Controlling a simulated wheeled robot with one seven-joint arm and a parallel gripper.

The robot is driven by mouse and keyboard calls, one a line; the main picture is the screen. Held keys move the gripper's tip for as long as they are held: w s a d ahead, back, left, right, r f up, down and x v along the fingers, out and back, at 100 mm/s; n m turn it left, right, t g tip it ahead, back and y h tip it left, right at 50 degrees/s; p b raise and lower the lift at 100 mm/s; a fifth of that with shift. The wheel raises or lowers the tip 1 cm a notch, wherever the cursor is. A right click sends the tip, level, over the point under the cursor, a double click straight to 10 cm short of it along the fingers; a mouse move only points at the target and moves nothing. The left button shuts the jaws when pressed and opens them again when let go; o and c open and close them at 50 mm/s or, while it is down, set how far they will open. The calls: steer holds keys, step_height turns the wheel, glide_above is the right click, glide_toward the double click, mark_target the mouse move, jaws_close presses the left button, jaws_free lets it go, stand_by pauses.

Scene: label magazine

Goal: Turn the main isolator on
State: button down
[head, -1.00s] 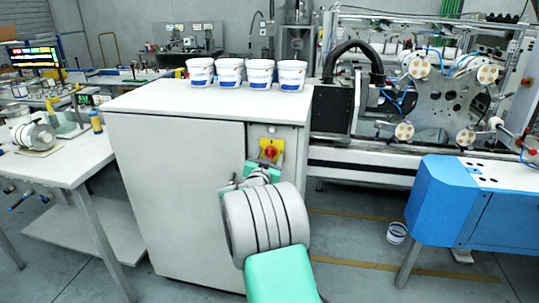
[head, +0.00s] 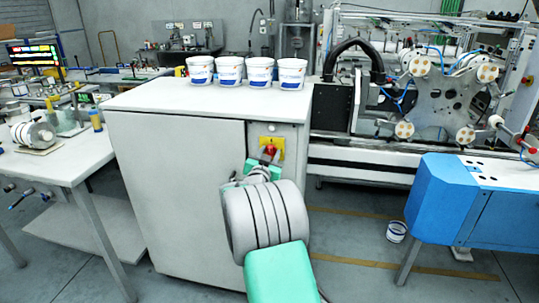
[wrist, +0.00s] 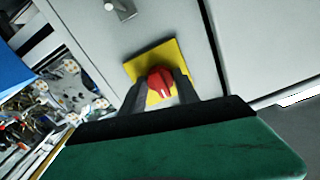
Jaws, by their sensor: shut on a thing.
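The main isolator is a red rotary knob (head: 270,150) on a yellow plate (head: 279,142), on the front of the white cabinet (head: 180,190). In the wrist view the red knob (wrist: 161,83) sits between the two dark fingers of my gripper (wrist: 160,88), in front of the yellow plate (wrist: 150,62). My gripper (head: 269,158) is shut on the knob. A small pale mark shows on the knob's near end. My fingers and wrist hide part of the knob and plate in the head view.
Several white tubs (head: 245,72) stand on the cabinet top. A small metal fitting (wrist: 120,8) is on the panel above the plate. A blue machine cover (head: 440,200) stands to the right and a white table (head: 50,165) to the left. A bucket (head: 396,232) is on the floor.

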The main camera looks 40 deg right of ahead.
steer(key=shift+f+b, duration=0.15)
steer(key=shift+b, duration=0.4)
steer(key=m+b, duration=0.1)
steer(key=b, duration=0.2)
steer(key=m+b, duration=0.1)
steer(key=b, duration=0.2)
steer(key=shift+f, duration=0.35)
steer(key=m+b, duration=0.5)
steer(key=b, duration=0.4)
steer(key=shift+b, duration=0.35)
steer(key=m+b, duration=0.5)
steer(key=b, duration=0.3)
steer(key=shift+r, duration=0.15)
steer(key=m+b, duration=0.3)
steer(key=b, duration=0.1)
steer(key=shift+r+m, duration=0.15)
steer(key=shift+m, duration=0.15)
steer(key=shift+r+m+b, duration=0.15)
steer(key=shift+m+b, duration=0.75)
steer(key=shift+m, duration=0.3)
steer(key=shift+r, duration=0.1)
